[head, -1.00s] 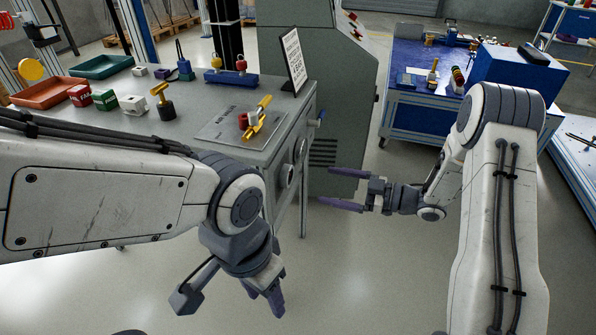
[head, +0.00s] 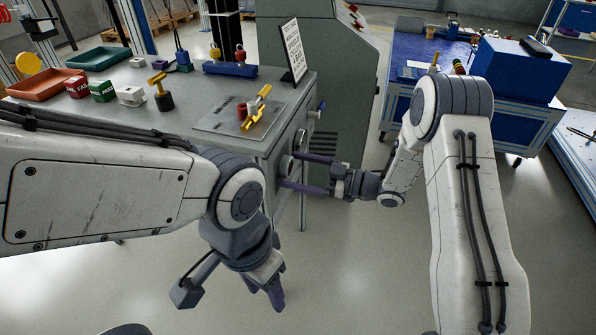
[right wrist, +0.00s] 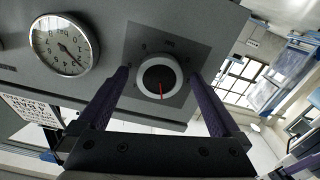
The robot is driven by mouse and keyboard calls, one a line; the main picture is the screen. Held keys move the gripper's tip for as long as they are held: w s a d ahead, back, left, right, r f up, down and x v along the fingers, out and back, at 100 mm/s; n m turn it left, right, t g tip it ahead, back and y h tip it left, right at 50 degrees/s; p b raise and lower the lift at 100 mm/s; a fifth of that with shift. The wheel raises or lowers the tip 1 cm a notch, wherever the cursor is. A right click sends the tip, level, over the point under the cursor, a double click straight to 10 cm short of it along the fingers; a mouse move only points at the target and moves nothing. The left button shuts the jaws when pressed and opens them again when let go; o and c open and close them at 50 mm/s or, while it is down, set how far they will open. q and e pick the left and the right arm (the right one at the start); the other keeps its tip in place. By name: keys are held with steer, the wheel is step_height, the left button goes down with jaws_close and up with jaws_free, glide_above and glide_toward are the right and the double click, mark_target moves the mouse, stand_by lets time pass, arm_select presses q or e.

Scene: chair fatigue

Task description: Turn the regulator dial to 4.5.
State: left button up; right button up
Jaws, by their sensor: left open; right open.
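The regulator dial (right wrist: 158,78) is a round black knob with a pale rim and a red pointer line, set in a dark square plate. In the right wrist view the red line points down; the scale marks are too small to read. In the head view the dial (head: 286,165) is on the side face of the grey bench. My right gripper (head: 289,169) is open, its tips close to the dial. In the right wrist view its fingers (right wrist: 160,73) stand on either side of the dial; contact cannot be told. My left gripper (head: 275,290) is open, hanging low over the floor.
A round white gauge (right wrist: 64,45) sits beside the dial. The bench top (head: 205,90) holds a yellow-handled valve (head: 255,113), coloured blocks, trays and an upright sign (head: 293,50). A grey cabinet (head: 345,120) stands behind the bench. The floor in front is clear.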

steer(key=shift+c, duration=0.3)
steer(key=c, duration=1.3)
steer(key=shift+o, duration=0.2)
steer(key=shift+r+m+p, duration=0.15)
steer(key=shift+m+p, duration=0.45)
steer(key=shift+p, duration=0.4)
steer(key=m+p, duration=0.4)
steer(key=shift+s+p, duration=0.15)
steer(key=shift+p, duration=0.15)
steer(key=m+p, duration=0.2)
steer(key=m, duration=0.1)
steer(key=m+p, duration=0.3)
steer(key=m, duration=0.1)
steer(key=shift+s, duration=0.1)
steer(key=shift+a+m+p, duration=0.1)
steer(key=shift+m+p, duration=0.95)
steer(key=shift+m, duration=1.75)
